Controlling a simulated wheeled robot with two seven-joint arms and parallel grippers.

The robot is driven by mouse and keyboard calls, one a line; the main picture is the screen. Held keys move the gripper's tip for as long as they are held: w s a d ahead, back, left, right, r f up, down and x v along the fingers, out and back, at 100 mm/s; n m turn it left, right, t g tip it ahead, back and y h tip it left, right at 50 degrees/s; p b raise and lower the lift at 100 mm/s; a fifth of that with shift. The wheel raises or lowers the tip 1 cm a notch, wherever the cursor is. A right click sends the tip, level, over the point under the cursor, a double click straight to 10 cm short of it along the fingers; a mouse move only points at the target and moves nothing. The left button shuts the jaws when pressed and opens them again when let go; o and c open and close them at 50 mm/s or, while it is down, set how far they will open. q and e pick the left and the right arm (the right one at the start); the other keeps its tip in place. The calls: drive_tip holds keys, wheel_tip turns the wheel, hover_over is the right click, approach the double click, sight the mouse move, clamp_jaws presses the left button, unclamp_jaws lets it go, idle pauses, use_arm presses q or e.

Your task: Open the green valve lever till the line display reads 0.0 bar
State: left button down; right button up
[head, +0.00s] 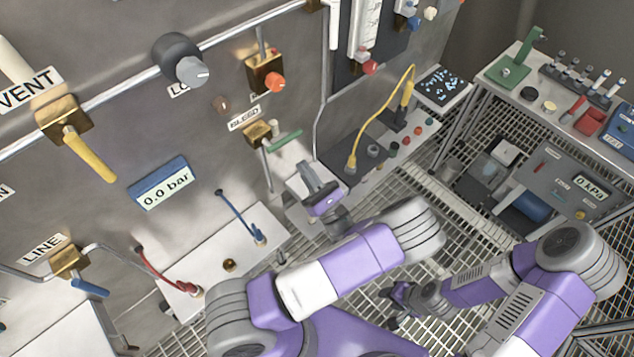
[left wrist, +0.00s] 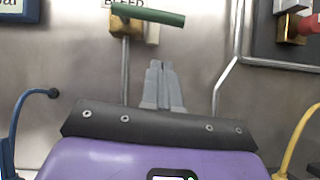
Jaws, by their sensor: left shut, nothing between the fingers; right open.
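The green valve lever (head: 285,140) sits on a brass valve (head: 257,133) under the BLEED label on the steel wall. In the left wrist view the green lever (left wrist: 152,17) points right, across the vertical pipe. The blue-framed line display (head: 163,187) reads 0.0 bar. My left gripper (head: 290,158) is just below the lever; in the left wrist view its fingers (left wrist: 160,68) are shut and empty, with a gap between them and the lever. My right gripper (head: 398,305) is open and empty, low over the grating, far from the valve.
A yellow lever (head: 90,155) is at VENT and a blue lever (head: 90,288) at LINE. An orange knob (head: 275,82) is above the bleed valve. A yellow cable (head: 375,108) loops to the right. A bench with tools (head: 510,72) stands at the far right.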

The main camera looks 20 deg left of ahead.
use_arm(q)
drive_tip(key=shift+w+a+r+p, duration=0.1)
drive_tip(key=shift+w+a+r, duration=0.25)
drive_tip(key=shift+r, duration=0.5)
drive_tip(key=shift+w+a+r+p, duration=0.15)
drive_tip(key=shift+a+r, duration=0.25)
drive_tip(key=shift+r, duration=0.5)
drive_tip(key=shift+w+a+r+p, duration=0.15)
drive_tip(key=shift+a+r, duration=0.25)
drive_tip(key=shift+r, duration=0.45)
drive_tip(key=r+n+g, duration=0.1)
drive_tip(key=n+g+y+p, duration=0.1)
drive_tip(key=shift+w+r+n, duration=0.3)
drive_tip(key=shift+r, duration=0.1)
